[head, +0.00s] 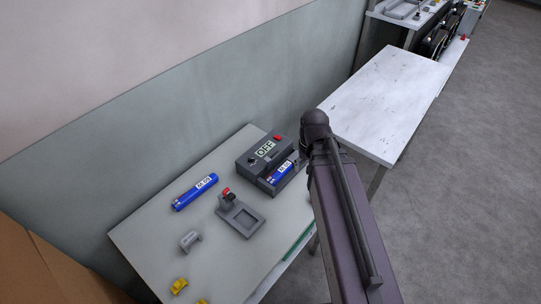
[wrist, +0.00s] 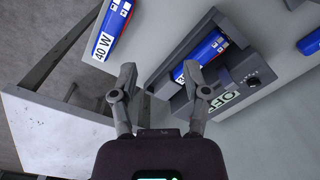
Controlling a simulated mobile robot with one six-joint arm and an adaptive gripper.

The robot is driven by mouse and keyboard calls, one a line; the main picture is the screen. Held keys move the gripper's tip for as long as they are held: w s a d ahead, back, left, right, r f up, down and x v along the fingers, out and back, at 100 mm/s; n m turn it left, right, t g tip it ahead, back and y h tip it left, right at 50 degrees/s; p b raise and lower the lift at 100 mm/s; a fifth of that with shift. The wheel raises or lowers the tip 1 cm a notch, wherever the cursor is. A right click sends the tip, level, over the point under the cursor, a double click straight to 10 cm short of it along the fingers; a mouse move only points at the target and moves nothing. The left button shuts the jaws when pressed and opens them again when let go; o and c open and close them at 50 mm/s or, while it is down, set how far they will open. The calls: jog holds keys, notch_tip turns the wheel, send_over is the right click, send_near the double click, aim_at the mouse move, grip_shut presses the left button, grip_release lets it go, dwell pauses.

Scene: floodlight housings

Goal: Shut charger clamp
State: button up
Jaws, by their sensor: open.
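The grey charger (head: 262,152) stands at the back right of the near table, with an OFF display, a red button and a dark knob. A blue battery (head: 282,171) lies in its cradle. In the wrist view the charger (wrist: 252,68) is ahead and to the right, and the battery (wrist: 212,48) lies in the slot between grey walls. I cannot tell which part is the clamp or how far it stands open. My gripper (wrist: 160,72) is open and empty, its right finger overlapping the charger's near end. In the head view my arm hides the fingers.
A second blue cylinder (head: 195,192) lies left of the charger. A grey stand (head: 240,216), a small grey bracket (head: 190,240) and yellow pieces (head: 179,285) are nearer. A blue 40 W cylinder (wrist: 111,27) shows at upper left. A white table (head: 385,100) stands beyond.

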aim_at(267, 159)
jog(key=w+a+r+m+g+y+p, duration=0.1)
jog(key=w+a+r+m+p, duration=0.1)
jog(key=w, duration=0.5)
jog(key=w+a+r+m+g+y+p, duration=0.1)
jog(key=w+a+r+m+y+p, duration=0.1)
jog(key=w, duration=0.5)
notch_tip(267, 159, up, 3)
jog(key=a+m+p, duration=0.1)
jog(key=a+m, duration=0.1)
jog(key=m, duration=0.1)
jog(key=shift+a+m, duration=0.3)
jog(key=shift+m, duration=0.1)
jog(key=shift+w+f, duration=0.1)
jog(key=shift+f, duration=0.05)
jog(key=b+x, duration=1.2)
jog(key=x, duration=0.1)
jog(key=shift+a+f+b, duration=0.15)
jog(key=shift+a+b, duration=0.05)
jog(key=shift+b, duration=0.15)
grip_shut()
